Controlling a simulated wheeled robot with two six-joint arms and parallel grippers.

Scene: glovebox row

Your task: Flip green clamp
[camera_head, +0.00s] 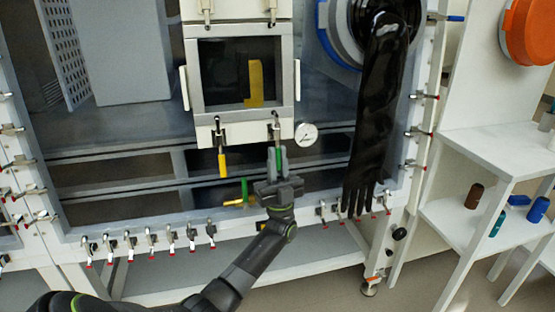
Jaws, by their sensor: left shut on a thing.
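The green clamp (278,155) hangs at the lower right edge of the small white-framed door of the glovebox. Its metal upper part (275,130) shows above my fingers and its green handle points down. My left gripper (278,160) reaches up from below and is shut on the green handle, with a grey finger on each side. The lower end of the handle is partly hidden by the gripper. My right gripper is not in view.
A clamp with a yellow handle (221,163) hangs left of the green one. A round gauge (306,134) and a long black glove (378,110) are to the right. Below left are a small green handle (244,189) and a yellow handle (234,203). Several red-tipped clamps line the lower edge.

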